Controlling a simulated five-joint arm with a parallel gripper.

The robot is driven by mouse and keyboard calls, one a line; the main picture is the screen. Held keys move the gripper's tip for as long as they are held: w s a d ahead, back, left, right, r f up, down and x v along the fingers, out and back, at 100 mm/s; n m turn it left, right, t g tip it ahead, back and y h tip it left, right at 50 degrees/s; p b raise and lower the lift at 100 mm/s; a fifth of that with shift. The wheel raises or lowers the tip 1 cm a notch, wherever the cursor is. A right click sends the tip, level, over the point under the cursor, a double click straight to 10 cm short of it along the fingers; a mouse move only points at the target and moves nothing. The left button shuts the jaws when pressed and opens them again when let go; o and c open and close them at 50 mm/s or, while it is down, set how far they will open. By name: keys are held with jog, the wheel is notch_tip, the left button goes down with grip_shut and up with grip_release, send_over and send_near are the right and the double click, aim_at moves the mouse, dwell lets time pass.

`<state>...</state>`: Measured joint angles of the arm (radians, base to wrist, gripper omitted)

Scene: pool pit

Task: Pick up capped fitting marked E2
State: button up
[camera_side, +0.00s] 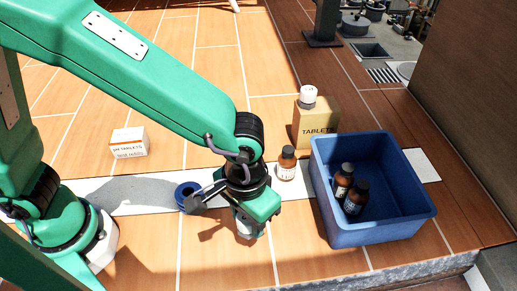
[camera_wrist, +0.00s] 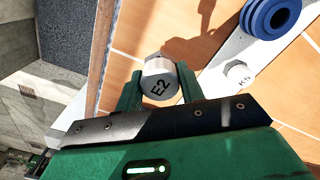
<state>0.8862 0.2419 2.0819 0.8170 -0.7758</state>
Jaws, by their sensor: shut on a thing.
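The capped fitting marked E2 (camera_wrist: 158,82) is a grey-white cap with black lettering, facing the wrist camera. My gripper (camera_wrist: 160,92) is shut on it, with one green finger on each side. In the side view my gripper (camera_side: 247,226) is low over the wooden floor at the near edge of the white strip, left of the blue bin. The fitting is mostly hidden there by the gripper. I cannot tell whether it touches the floor. A second fitting marked K5 (camera_wrist: 239,74) stands on the white strip, apart from my gripper.
A blue grooved wheel (camera_side: 186,197) lies on the strip left of my gripper. A brown bottle (camera_side: 287,165) stands behind it. The blue bin (camera_side: 385,233) at right holds two brown bottles. A tan tablets box (camera_side: 309,121) and a white box (camera_side: 128,142) stand farther back.

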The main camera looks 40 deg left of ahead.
jog(key=shift+s+d+r, duration=0.2)
jog(key=shift+s+r, duration=0.2)
jog(key=shift+s, duration=0.25)
jog(key=shift+s+d+r, duration=0.2)
jog(key=shift+s+r, duration=0.2)
jog(key=shift+s, duration=0.25)
jog(key=shift+s+d+r, duration=0.2)
jog(key=shift+s+r, duration=0.2)
jog(key=shift+s, duration=0.25)
